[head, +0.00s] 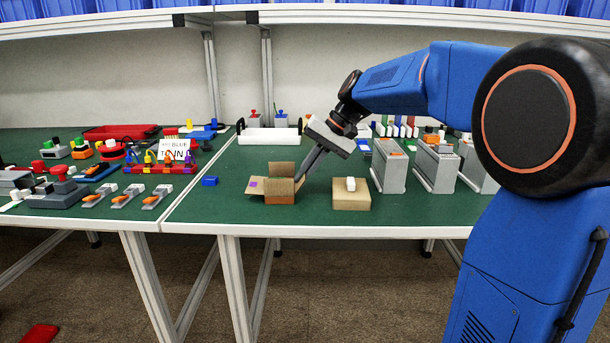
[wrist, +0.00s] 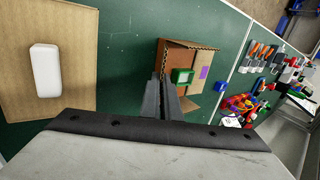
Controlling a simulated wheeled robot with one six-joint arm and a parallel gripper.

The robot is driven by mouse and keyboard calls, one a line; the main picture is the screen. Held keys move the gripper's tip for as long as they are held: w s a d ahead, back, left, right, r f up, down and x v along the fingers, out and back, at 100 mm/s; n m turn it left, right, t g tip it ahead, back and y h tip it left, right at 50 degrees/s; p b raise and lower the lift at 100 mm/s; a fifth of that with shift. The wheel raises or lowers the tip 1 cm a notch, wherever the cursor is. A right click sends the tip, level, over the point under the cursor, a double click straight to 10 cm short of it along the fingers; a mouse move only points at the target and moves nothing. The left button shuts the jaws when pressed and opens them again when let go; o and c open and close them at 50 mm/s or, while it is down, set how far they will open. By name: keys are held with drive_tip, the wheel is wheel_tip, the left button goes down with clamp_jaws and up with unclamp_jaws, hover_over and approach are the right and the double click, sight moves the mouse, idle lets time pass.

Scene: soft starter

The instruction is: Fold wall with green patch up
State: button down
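A small open cardboard box (head: 279,190) stands on the green table, with some walls upright and one flap lying out to its left. A purple patch (head: 253,184) is on that left flap; it also shows in the wrist view (wrist: 204,72). A green patch or block (wrist: 182,76) shows in the wrist view at the box, close by my fingertips; I cannot tell whether it is flat on a wall. My gripper (head: 298,180) points down at the box's right side. Its two fingers (wrist: 162,80) lie close together with nothing visible between them. Contact with the box is unclear.
A closed cardboard box (head: 350,200) with a white piece (head: 350,184) on it stands just right. Grey units (head: 390,168) stand farther right. A blue block (head: 209,181) lies to the left. A white tray (head: 268,135) is behind. The table's front edge is near.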

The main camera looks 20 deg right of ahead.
drive_tip(key=h, duration=0.1)
drive_tip(key=a+h, duration=0.1)
drive_tip(key=g+h, duration=0.1)
drive_tip(key=shift+w+a+r+h, duration=0.2)
drive_tip(key=shift+a+r+h, duration=0.05)
drive_tip(key=shift+r+h, duration=0.1)
drive_tip(key=shift+w+a+g+h, duration=0.1)
drive_tip(key=shift+a+g+h, duration=0.15)
drive_tip(key=shift+h, duration=0.45)
drive_tip(key=shift+w+a+g+h, duration=0.1)
drive_tip(key=shift+a+g+h, duration=0.1)
drive_tip(key=shift+h, duration=0.45)
drive_tip(key=c, duration=2)
unclamp_jaws()
drive_tip(key=shift+r, duration=0.1)
wheel_tip(320, 180, up, 17)
drive_tip(key=shift+s+d+r, duration=0.1)
